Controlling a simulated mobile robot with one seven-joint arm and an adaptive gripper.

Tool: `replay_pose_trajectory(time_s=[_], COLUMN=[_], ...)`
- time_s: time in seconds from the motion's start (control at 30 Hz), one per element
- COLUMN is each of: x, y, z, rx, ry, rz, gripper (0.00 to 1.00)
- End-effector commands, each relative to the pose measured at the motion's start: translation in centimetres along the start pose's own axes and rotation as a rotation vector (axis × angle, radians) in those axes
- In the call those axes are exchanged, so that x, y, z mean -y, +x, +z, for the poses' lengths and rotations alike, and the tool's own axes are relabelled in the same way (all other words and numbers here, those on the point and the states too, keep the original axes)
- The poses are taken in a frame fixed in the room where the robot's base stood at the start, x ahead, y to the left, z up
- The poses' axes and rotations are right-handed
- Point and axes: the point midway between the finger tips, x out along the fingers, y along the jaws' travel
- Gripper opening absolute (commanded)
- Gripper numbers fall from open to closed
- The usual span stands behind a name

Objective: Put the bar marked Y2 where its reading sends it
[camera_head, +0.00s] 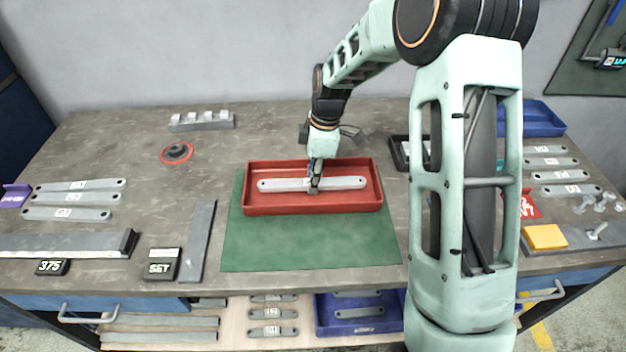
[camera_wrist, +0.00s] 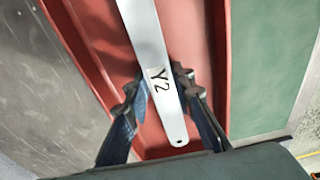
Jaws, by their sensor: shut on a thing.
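The bar marked Y2 (camera_wrist: 152,55) is a flat light-grey bar with rounded ends and a hole near the end. In the head view the bar (camera_head: 345,183) lies lengthwise within the red tray (camera_head: 312,207). My gripper (camera_head: 314,188) reaches down into the tray and is shut on the bar near its middle. In the wrist view my gripper (camera_wrist: 162,98) has a finger on each side of the bar, beside the Y2 label. I cannot tell whether the bar touches the tray floor. A display reading 375 (camera_head: 51,267) and a block marked SET (camera_head: 161,264) stand at the front left.
The red tray stands on a green mat (camera_head: 310,247). Labelled bars (camera_head: 75,198) lie at the left and more (camera_head: 560,176) at the right. A blue tray (camera_head: 544,117) is at the back right.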

Motion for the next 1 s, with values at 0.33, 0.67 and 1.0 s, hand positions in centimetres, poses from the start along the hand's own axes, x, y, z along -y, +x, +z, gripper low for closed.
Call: replay_pose_trajectory(time_s=[0.33,0.67,1.0], x=[0.0,0.1,0.3], y=[0.9,2.2,2.7], z=[0.1,0.3,0.5], rx=[0.0,0.0,0.002], ry=[-0.001,-0.001,0.0], rz=[0.003,0.0,-0.007], gripper=[0.0,0.0,0.4])
